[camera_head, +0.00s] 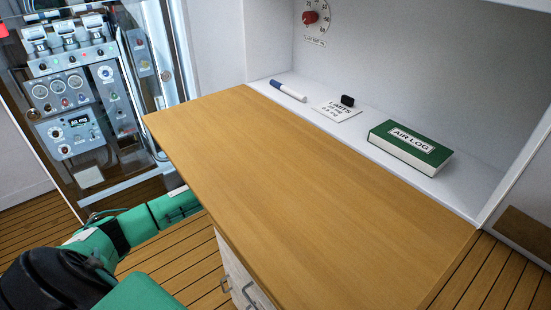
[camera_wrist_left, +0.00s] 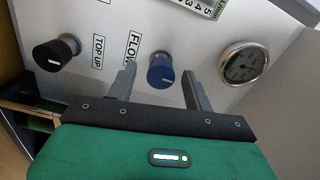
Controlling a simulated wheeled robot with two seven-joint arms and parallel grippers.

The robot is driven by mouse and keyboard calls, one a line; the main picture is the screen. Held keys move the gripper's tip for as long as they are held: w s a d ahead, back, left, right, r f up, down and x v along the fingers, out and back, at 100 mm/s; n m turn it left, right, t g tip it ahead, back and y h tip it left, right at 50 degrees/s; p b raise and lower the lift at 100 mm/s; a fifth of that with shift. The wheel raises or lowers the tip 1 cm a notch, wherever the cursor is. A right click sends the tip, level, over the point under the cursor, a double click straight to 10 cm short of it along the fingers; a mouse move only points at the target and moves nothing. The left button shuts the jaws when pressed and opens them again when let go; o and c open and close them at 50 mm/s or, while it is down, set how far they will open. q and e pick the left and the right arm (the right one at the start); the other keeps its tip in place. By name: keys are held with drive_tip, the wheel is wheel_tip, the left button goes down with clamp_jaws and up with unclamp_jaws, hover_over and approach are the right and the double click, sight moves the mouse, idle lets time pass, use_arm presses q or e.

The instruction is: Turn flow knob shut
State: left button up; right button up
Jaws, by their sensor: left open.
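In the left wrist view a blue knob (camera_wrist_left: 161,72) stands out from a white panel (camera_wrist_left: 195,35). A label reading FLOW (camera_wrist_left: 133,48) is just left of it. My left gripper (camera_wrist_left: 159,76) is open, with one finger on each side of the blue knob in the picture. I cannot tell whether either finger touches it. In the head view my green left arm reaches toward the desk's left edge, and its gripper is hidden there. My right gripper is in neither view.
A black knob (camera_wrist_left: 56,53) with a TOP-UP label (camera_wrist_left: 98,50) is at left, and a round gauge (camera_wrist_left: 243,63) at right. The wooden desk top (camera_head: 300,190) is bare. A marker (camera_head: 288,91), limits card (camera_head: 338,110) and green AIR LOG book (camera_head: 410,147) lie on the shelf behind.

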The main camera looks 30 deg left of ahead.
use_arm(q)
drive_tip(key=b+v, duration=0.3)
drive_tip(key=v, duration=1)
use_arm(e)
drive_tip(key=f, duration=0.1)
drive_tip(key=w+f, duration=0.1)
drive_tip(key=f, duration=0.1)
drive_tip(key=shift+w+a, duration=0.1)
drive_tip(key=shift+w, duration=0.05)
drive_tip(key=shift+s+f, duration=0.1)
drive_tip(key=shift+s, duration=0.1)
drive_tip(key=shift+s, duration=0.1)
